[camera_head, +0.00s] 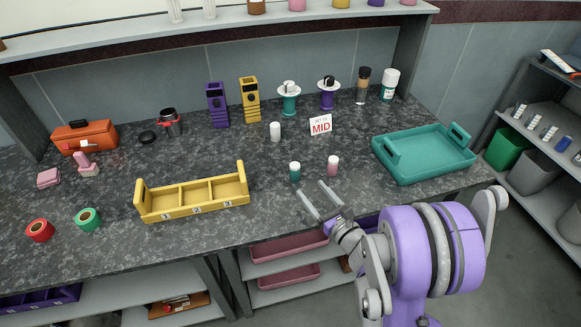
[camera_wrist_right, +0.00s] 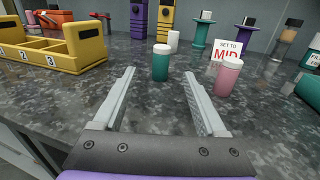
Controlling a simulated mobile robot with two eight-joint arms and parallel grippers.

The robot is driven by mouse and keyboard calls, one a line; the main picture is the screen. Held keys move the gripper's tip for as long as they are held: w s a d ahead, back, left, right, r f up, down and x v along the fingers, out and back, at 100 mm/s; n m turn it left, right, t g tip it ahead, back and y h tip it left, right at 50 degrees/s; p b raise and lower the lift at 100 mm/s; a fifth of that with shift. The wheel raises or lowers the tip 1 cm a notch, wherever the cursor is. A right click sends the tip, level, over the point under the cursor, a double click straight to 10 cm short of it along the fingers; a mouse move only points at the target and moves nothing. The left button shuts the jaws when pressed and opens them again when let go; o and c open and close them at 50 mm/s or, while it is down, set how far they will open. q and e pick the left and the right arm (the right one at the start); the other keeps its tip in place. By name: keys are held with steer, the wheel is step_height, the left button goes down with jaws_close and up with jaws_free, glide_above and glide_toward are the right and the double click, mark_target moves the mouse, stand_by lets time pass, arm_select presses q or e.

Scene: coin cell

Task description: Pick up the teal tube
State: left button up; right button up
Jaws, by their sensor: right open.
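The teal tube (camera_head: 295,172) stands upright on the dark counter, with a white cap. It also shows in the right wrist view (camera_wrist_right: 161,65), centred beyond the fingertips. My right gripper (camera_head: 319,201) is open and empty, low over the counter's front edge, with its fingers pointing toward the tube. In the right wrist view the two fingers (camera_wrist_right: 165,75) are spread apart, and the tube appears in the gap between their tips, apart from both. My left gripper is not in either view.
A pink tube (camera_head: 333,165) with a white cap stands just right of the teal one. A white tube (camera_head: 275,131) and a "MID" sign (camera_head: 320,125) are behind. A yellow three-slot tray (camera_head: 195,214) is left, a teal tray (camera_head: 430,177) right.

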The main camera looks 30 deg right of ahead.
mark_target(298, 172)
steer(key=w, duration=0.5)
steer(key=shift+w+a, duration=0.1)
steer(key=shift+a, duration=0.1)
steer(key=w, duration=0.5)
steer(key=shift+w+d+f+p, duration=0.2)
steer(key=shift+w+p, duration=0.15)
jaws_close()
